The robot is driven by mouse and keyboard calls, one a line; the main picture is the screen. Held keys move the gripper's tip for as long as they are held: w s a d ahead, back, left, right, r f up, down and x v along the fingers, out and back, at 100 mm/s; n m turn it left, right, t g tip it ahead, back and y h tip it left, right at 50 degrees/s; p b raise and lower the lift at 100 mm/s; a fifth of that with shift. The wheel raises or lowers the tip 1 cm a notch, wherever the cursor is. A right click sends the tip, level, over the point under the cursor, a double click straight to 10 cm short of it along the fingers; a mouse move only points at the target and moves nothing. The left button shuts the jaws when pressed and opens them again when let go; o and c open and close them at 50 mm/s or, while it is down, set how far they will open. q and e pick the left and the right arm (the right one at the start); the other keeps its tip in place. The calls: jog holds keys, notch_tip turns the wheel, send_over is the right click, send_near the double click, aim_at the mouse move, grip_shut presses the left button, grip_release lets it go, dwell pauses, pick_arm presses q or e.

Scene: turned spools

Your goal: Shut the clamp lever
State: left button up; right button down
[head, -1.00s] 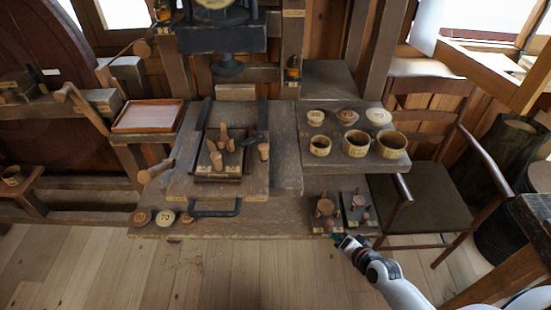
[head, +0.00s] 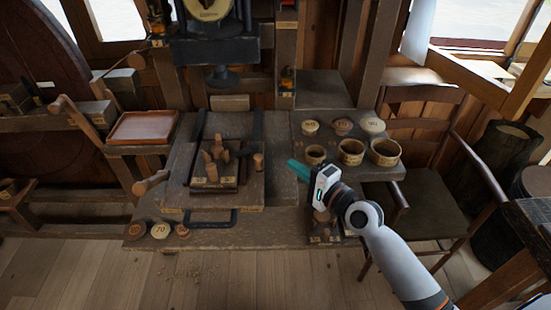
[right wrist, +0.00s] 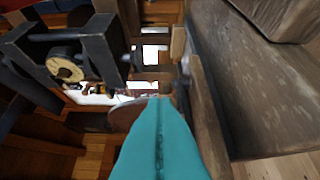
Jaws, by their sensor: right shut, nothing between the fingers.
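A dark bar (head: 257,128) stands at the right side of the sliding board, with a wooden knob (head: 258,162) near its front end. It looks like the clamp lever, but I cannot tell for certain. A similar dark bar (head: 197,138) runs along the left side. Between them several wooden pegs stand in a small dark tray (head: 213,188). My right gripper (head: 297,169) is shut and empty, its teal fingertips pointing left, to the right of the knob and apart from it. In the right wrist view its teal fingers (right wrist: 162,142) are together. My left gripper is not in view.
Cups, including a large one (head: 386,152), stand on the right shelf behind my gripper. A black handle (head: 210,222) juts from the board's front. A dark press (head: 215,45) stands behind. An orange-brown tray (head: 142,127) and wooden levers (head: 150,183) are at left.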

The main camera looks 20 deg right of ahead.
jog(key=w+a+p, duration=0.1)
jog(key=w+a, duration=0.1)
jog(key=a, duration=0.1)
jog(key=shift+w+a+r+p, duration=0.1)
jog(key=shift+w+a+p, duration=0.05)
jog(key=shift+w+p, duration=0.2)
jog(key=shift+w+a, duration=0.2)
jog(key=shift+a, duration=0.45)
